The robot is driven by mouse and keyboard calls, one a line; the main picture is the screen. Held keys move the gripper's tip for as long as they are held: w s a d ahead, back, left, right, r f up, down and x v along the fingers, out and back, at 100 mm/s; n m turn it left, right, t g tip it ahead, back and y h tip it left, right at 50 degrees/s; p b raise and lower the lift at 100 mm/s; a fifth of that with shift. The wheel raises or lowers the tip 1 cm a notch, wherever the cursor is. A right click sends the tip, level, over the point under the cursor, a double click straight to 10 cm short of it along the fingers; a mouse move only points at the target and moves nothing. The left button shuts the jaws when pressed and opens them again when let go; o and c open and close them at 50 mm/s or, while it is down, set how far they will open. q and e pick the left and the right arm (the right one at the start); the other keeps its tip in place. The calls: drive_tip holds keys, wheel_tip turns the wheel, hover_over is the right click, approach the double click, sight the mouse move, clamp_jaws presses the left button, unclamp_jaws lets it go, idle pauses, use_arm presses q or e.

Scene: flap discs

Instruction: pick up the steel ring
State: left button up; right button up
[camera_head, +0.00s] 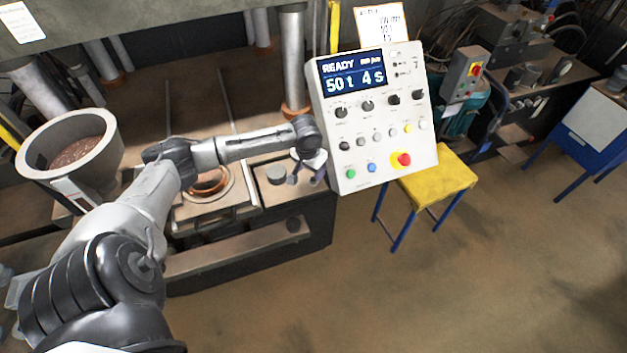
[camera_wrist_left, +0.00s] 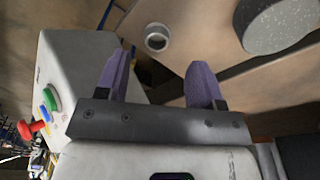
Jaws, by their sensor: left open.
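The steel ring (camera_wrist_left: 157,38) is a small, short metal ring with an open hole, seen in the left wrist view on a brown surface. It lies beyond my left gripper's fingertips, roughly between their lines, and does not touch them. My left gripper (camera_wrist_left: 160,72) is open, with two purple fingers apart and nothing between them. In the head view my left gripper (camera_head: 305,177) is over the right end of the press bench, pointing down. I cannot make out the ring there; the gripper may hide it. My right gripper is in neither view.
A grey cylinder (camera_head: 276,173) stands left of the gripper and shows speckled in the wrist view (camera_wrist_left: 280,22). The control panel (camera_head: 372,118) stands close on the right. A bowl of brown material (camera_head: 38,150), a copper-coloured round mould (camera_head: 208,185) and a yellow stool (camera_head: 440,178) are around.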

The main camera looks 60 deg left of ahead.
sight(313, 179)
use_arm(q)
drive_tip(key=shift+w+f, duration=0.25)
drive_tip(key=shift+f, duration=1)
drive_tip(key=shift+w+f, duration=0.2)
drive_tip(key=shift+f, duration=1)
drive_tip(key=c, duration=1)
